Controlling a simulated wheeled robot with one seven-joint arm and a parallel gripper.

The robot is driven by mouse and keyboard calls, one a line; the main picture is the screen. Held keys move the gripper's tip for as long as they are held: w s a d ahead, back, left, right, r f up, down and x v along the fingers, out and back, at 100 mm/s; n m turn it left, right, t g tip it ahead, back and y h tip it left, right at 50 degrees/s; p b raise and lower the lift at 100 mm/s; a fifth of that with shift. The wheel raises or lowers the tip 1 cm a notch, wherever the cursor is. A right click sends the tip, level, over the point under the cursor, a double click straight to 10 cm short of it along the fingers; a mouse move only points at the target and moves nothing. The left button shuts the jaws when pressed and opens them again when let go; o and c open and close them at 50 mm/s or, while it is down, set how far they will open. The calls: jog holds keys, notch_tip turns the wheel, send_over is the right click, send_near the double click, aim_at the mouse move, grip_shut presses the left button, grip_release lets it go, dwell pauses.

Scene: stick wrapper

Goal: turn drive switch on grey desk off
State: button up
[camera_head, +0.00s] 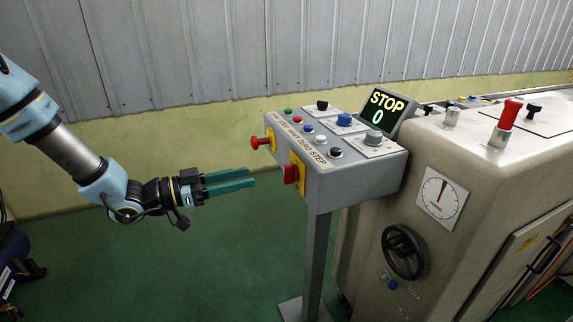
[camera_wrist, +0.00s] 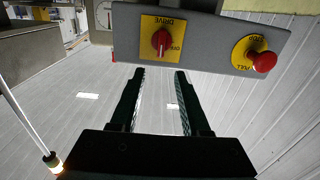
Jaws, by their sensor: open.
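The grey desk (camera_head: 352,178) is a control box on a post, with buttons and knobs on its sloped top. The drive switch (camera_head: 291,174) is a red knob on a yellow plate on its front face. In the wrist view the drive switch (camera_wrist: 161,41) shows close up, its plate lettered DRIVE and OFF, upside down. My gripper (camera_head: 252,178) is open and empty, left of the desk and apart from it. In the wrist view my gripper (camera_wrist: 160,72) has its two fingers pointing toward the desk, their tips just below the switch plate in the picture.
A red mushroom button (camera_head: 257,143) on a yellow plate sits left of the switch on the same face. A display (camera_head: 387,112) reads STOP 0. A large beige machine (camera_head: 480,170) with a handwheel (camera_head: 404,252) stands at right. The green floor below my gripper is clear.

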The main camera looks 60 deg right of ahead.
aim_at(284, 169)
jog(key=p+x, duration=0.2)
jog(key=x, duration=0.6)
jog(key=shift+s+d+r+p, duration=0.1)
jog(key=shift+s+d+p, duration=0.1)
jog(key=shift+p, duration=0.2)
jog(key=shift+x, duration=0.8)
jog(key=shift+w, duration=0.1)
grip_shut()
